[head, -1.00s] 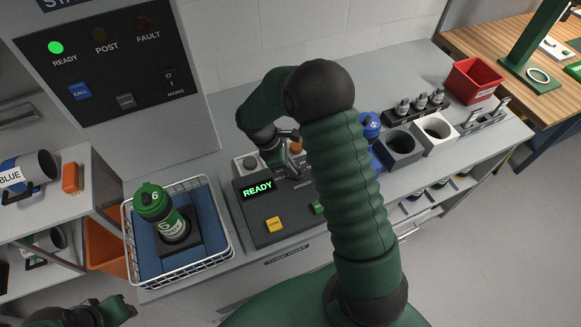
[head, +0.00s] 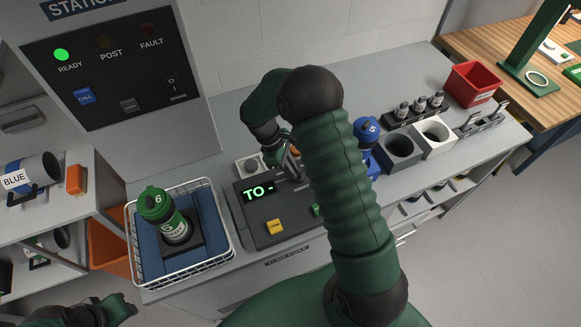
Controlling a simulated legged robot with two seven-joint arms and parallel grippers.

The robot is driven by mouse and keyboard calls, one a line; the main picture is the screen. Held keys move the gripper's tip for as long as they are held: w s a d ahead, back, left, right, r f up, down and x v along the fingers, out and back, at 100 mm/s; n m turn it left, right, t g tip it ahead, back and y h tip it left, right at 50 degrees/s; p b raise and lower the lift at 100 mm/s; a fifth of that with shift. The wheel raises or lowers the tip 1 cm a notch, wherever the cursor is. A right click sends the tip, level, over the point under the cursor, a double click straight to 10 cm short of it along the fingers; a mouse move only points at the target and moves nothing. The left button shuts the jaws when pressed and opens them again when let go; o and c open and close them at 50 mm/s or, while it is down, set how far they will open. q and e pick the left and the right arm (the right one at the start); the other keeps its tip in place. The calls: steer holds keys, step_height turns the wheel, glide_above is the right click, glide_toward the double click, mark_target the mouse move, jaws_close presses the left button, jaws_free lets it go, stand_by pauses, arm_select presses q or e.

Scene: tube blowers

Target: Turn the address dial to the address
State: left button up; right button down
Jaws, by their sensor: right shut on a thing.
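The dark address console (head: 252,223) stands on the grey counter, and its green display (head: 258,191) reads "TO -". My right gripper (head: 290,168) is at the console's upper right, shut on what appears to be the address dial, which my gripper and arm mostly hide. A yellow button (head: 275,227) is on the console's front part, and a green button (head: 316,210) is partly hidden by my arm. My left gripper (head: 122,308) is at the lower left, away from the console; its jaws are not clear.
A wire basket (head: 232,262) with a green-capped tube carrier (head: 160,205) stands left of the console. A blue carrier (head: 367,132), grey and white cups (head: 433,134) and a red bin (head: 473,83) are to the right. The station panel (head: 120,75) rises behind.

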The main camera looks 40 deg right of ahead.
steer(key=m+y, duration=0.1)
steer(key=m, duration=0.1)
steer(key=m+p, duration=0.1)
steer(key=m, duration=0.1)
steer(key=shift+d+m+g+y+p, duration=0.3)
steer(key=shift+d+y, duration=0.1)
steer(key=m, duration=0.1)
steer(key=m+y, duration=0.1)
steer(key=m, duration=0.1)
steer(key=shift+w+d+p, duration=0.1)
steer(key=shift+d+p, duration=0.2)
steer(key=shift+d+f+m+y, duration=0.1)
steer(key=shift+m+y, duration=0.2)
steer(key=shift+m, duration=0.4)
steer(key=shift+d+f+m+y, duration=0.1)
steer(key=shift+m+y, duration=0.2)
steer(key=shift+m, duration=0.4)
steer(key=c, duration=1.5)
jaws_free()
steer(key=shift+o, duration=0.2)
steer(key=shift+r, duration=0.1)
